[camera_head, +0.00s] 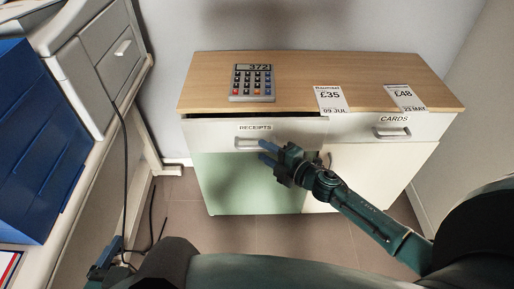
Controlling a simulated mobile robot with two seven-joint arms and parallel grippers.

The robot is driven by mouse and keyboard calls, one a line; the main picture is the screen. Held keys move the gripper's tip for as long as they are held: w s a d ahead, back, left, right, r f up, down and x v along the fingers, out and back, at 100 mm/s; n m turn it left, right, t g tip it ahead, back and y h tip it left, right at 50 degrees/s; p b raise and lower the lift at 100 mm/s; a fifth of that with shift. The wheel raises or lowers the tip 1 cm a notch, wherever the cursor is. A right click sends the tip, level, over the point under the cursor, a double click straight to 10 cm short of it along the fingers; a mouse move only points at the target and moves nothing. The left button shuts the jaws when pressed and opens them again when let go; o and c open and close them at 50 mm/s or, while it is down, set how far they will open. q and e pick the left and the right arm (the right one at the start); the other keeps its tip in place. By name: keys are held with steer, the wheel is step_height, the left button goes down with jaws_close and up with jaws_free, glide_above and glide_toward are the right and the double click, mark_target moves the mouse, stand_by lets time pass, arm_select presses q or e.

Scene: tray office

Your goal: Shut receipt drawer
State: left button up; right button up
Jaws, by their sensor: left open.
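The receipts drawer (212,136) is the left drawer of a low cabinet, with a white front, a RECEIPTS label and a metal handle (247,143). It stands a little open, with a dark gap along its top edge below the wooden top. My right gripper (264,151) comes in from the right and is in front of the drawer, near the handle's right end. Its two blue fingers are apart with nothing between them; whether they touch the drawer, I cannot tell. My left gripper (106,255) is low at the left, partly hidden by my own arm.
The cards drawer (365,133) at the right looks closed. A desk with a blue tray unit (35,150) and grey drawers (100,60) stands at the left. Black cables hang there.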

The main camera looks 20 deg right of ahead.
mark_target(257, 146)
steer(key=shift+x, duration=1.95)
steer(key=shift+c, duration=0.4)
jaws_close()
